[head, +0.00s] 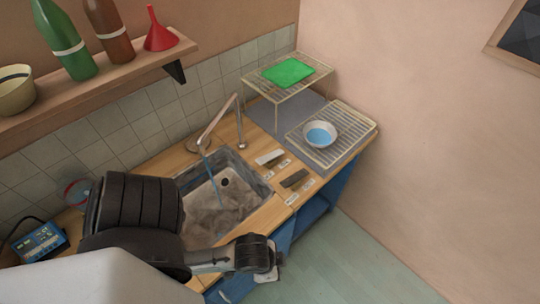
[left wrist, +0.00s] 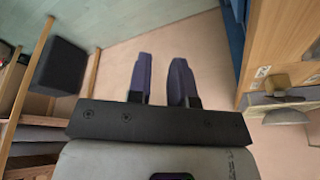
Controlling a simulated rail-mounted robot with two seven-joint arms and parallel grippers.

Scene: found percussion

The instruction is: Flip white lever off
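The white lever (head: 270,157) lies on the wooden counter just right of the sink, with a small label beside it. A dark lever (head: 294,179) lies in front of it, also with labels. My left arm reaches across the lower left of the head view, ending low in front of the counter, apart from the levers; its fingertips are hard to make out there. In the left wrist view my left gripper (left wrist: 162,80) has two dark fingers with an empty gap between them, pointing towards bare wall and floor. My right gripper is not in view.
The tap (head: 239,122) runs blue water into the sink (head: 244,183). A shelf (head: 120,70) hangs above. Floor at right is clear.

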